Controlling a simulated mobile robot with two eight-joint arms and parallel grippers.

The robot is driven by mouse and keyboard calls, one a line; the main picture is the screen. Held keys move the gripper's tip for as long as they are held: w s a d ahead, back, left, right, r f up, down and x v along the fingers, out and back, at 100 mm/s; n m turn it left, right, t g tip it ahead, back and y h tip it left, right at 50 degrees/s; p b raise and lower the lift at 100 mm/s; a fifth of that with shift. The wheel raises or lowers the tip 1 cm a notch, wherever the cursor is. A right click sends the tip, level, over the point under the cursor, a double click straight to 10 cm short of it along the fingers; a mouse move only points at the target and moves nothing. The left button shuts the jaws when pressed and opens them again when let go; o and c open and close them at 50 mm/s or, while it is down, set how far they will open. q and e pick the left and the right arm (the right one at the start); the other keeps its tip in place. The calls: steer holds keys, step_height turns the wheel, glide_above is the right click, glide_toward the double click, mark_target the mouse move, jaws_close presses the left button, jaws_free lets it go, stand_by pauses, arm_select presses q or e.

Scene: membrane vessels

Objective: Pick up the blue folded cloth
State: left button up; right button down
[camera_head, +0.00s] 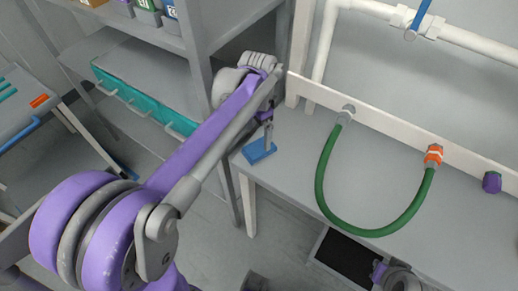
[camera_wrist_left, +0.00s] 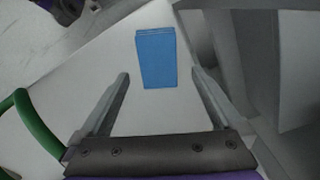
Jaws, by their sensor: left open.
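The blue folded cloth (camera_head: 259,152) lies flat near the left corner of the grey bench in the head view. In the left wrist view the cloth (camera_wrist_left: 156,60) lies on the pale bench top, ahead of and between the two fingers. My left gripper (camera_head: 268,124) is just above the cloth in the head view, pointing down. In the left wrist view my left gripper (camera_wrist_left: 160,85) is open with nothing between its fingers. Whether a fingertip touches the cloth cannot be told.
A green hose (camera_head: 330,200) loops over the bench (camera_head: 290,155) to the right of the cloth. A white rail (camera_head: 390,128) runs along the bench's back. Grey shelving (camera_head: 195,40) stands close at the left. The bench edge is near the cloth.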

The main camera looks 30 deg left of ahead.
mark_target(259, 147)
arm_select(q)
step_height(259, 147, down, 6)
steer(key=shift+d, duration=0.15)
stand_by(0.3)
steer(key=c, duration=1.4)
step_height(259, 147, up, 10)
steer(key=shift+r+p, duration=0.1)
steer(key=shift+p, duration=0.2)
